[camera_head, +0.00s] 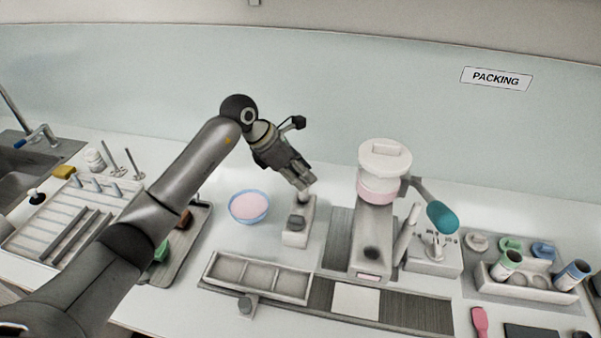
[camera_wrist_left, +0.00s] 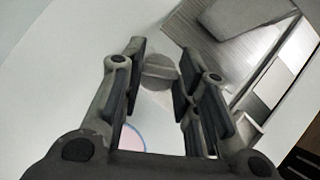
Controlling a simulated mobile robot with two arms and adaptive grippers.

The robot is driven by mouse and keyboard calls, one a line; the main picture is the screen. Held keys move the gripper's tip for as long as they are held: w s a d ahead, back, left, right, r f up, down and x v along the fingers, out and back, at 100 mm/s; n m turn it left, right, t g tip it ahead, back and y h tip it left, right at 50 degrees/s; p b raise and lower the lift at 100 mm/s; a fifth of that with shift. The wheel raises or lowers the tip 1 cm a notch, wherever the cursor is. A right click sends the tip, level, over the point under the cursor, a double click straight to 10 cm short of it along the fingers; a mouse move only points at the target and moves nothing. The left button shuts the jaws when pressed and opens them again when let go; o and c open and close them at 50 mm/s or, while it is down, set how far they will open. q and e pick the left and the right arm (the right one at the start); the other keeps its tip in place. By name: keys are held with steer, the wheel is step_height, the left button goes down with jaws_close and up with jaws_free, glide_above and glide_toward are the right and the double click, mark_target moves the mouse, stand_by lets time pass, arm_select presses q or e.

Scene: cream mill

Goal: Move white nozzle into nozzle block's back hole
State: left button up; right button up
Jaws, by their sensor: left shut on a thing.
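My left gripper (camera_head: 303,184) comes in from above and points down over the back end of the nozzle block (camera_head: 293,240), a narrow pale block on the counter. The gripper is shut on the white nozzle (camera_head: 304,196), a small pale piece showing just below the fingertips. In the left wrist view a round greyish piece, seemingly the nozzle (camera_wrist_left: 160,68), sits between the fingertips of my left gripper (camera_wrist_left: 158,75). A grey round part shows on the block's top. I cannot tell whether the nozzle is in the back hole or just above it. My right gripper is not in view.
A blue bowl with pink contents (camera_head: 249,207) stands left of the block. A pale machine (camera_head: 372,240) with a teal-handled lever (camera_head: 441,217) stands to the right. A three-part tray (camera_head: 257,277) lies in front. The counter behind the bowl is clear.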

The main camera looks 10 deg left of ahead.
mark_target(300, 193)
arm_select(q)
steer(key=shift+f, duration=0.2)
stand_by(0.4)
steer(key=shift+f+b, duration=1.1)
steer(key=shift+f, duration=0.1)
steer(key=shift+f+b, duration=1)
steer(key=shift+f, duration=0.1)
steer(key=shift+f+b, duration=0.3)
steer(key=shift+b, duration=0.05)
stand_by(0.5)
steer(key=o, duration=1.1)
